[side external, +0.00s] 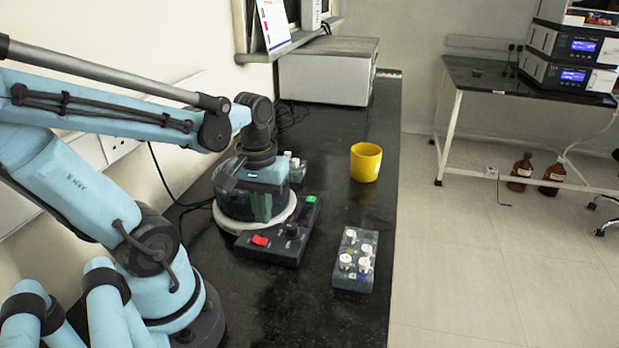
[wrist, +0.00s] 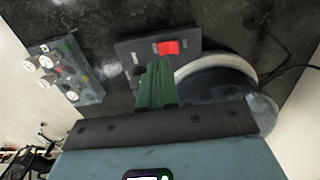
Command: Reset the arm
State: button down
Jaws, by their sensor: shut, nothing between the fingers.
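My gripper (side external: 262,214) points down over a round white-rimmed device (side external: 228,226) on the black bench. Its green fingers are together and empty. In the wrist view the fingers (wrist: 157,68) reach toward a dark control box with a red switch (wrist: 169,48). The round device (wrist: 232,88) lies to their right, partly covered by the gripper body. In the side view the control box (side external: 285,247) sits at the front of the round device, with a red switch and a green part. Whether the fingertips touch anything is unclear.
A rack of white-capped vials (side external: 354,262) stands right of the control box, and another rack (side external: 296,168) sits partly behind my gripper. A yellow cup (side external: 366,162) stands farther back. A grey box (side external: 325,75) fills the bench's far end. The bench's right edge drops to the floor.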

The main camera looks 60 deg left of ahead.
jog(key=w+d+r+m+t, duration=0.4)
jog(key=w+d+m+t, duration=0.3)
jog(key=w+d+m, duration=0.1)
jog(key=shift+w+d+r+m, duration=0.25)
jog(key=shift+w+r+m, duration=0.1)
jog(key=shift+m, duration=0.15)
dwell(0.5)
